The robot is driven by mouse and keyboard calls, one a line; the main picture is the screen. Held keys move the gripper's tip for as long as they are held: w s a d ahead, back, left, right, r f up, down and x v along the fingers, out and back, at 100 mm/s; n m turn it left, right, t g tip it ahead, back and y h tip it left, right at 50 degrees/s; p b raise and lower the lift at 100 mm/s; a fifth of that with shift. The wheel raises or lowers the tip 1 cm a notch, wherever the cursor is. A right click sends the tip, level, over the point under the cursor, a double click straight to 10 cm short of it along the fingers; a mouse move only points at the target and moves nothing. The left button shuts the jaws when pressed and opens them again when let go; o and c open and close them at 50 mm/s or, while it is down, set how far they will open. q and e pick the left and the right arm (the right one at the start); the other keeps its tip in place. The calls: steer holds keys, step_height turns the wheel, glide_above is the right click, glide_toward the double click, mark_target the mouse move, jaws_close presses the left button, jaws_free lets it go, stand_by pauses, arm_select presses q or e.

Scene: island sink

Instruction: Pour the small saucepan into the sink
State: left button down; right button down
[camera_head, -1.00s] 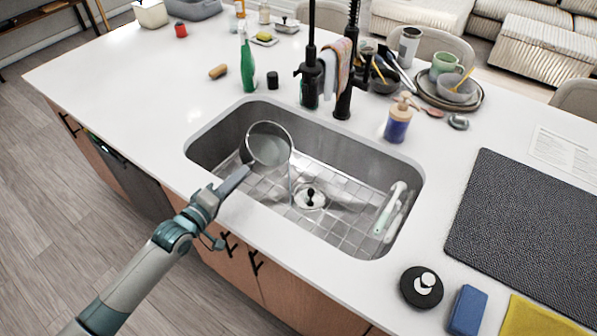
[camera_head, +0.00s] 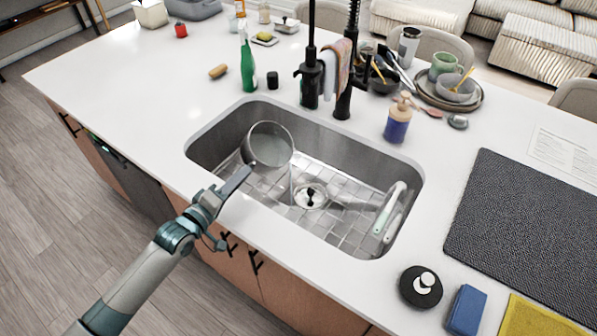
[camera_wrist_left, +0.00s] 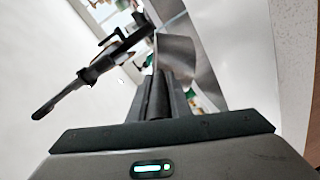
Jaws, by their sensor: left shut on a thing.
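The small saucepan (camera_head: 270,143) hangs tilted over the left part of the sink (camera_head: 335,155), its open mouth facing the camera and the right. My left gripper (camera_head: 232,183) is at the sink's front left edge, shut on the saucepan's handle, which is mostly hidden. In the left wrist view, the metal pan (camera_wrist_left: 176,55) shows beyond the dark fingers (camera_wrist_left: 160,100). Clear liquid appears to lie around the drain (camera_head: 310,196) on the sink floor. My right gripper is out of view.
A white brush (camera_head: 388,212) leans in the sink's right end. The black faucet (camera_head: 345,90) stands behind the sink, near a soap bottle (camera_head: 398,122) and a green spray bottle (camera_head: 247,65). A dark mat (camera_head: 530,215) lies to the right.

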arm_select(q)
steer(key=shift+d+r, duration=0.2)
steer(key=shift+r, duration=0.05)
stand_by(0.7)
steer(key=shift+s+d+f+m, duration=0.4)
steer(key=shift+d+m, duration=0.15)
steer(key=shift+m, duration=0.35)
stand_by(2.1)
steer(key=shift+s+d+r+m+t+y+b, duration=0.2)
steer(key=shift+d+r+m+t+y+b, duration=0.15)
steer(key=shift+m, duration=0.45)
stand_by(1.5)
steer(key=shift+s+d+r+m+b, duration=0.35)
steer(key=shift+d+m, duration=0.1)
steer(key=shift+m, duration=0.35)
stand_by(0.8)
